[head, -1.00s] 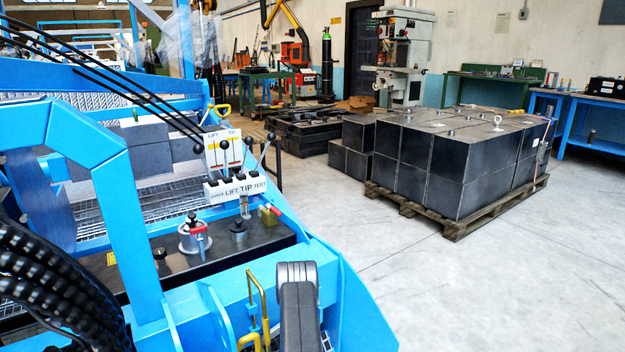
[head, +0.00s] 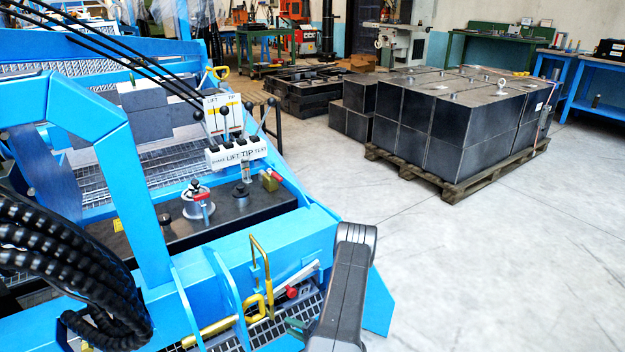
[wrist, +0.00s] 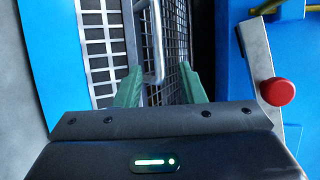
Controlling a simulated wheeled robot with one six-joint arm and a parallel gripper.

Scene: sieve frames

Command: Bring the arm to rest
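My gripper shows in the wrist view (wrist: 160,68) with its two green fingers apart and nothing clearly held between them. A metal bar and dark mesh lie beyond the fingers; I cannot tell how far off they are. In the head view my dark grey arm stands at the bottom centre over the front of the blue machine (head: 225,300). A bit of green finger shows low beside it, and the rest of the gripper is hidden or out of frame.
A red knob (wrist: 277,92) on a metal lever is right of my fingers in the wrist view. Yellow handles (head: 262,265) stand left of my arm. A lever panel (head: 237,155) is farther back. Dark blocks (head: 455,115) sit on a pallet (head: 465,185). Floor at right is clear.

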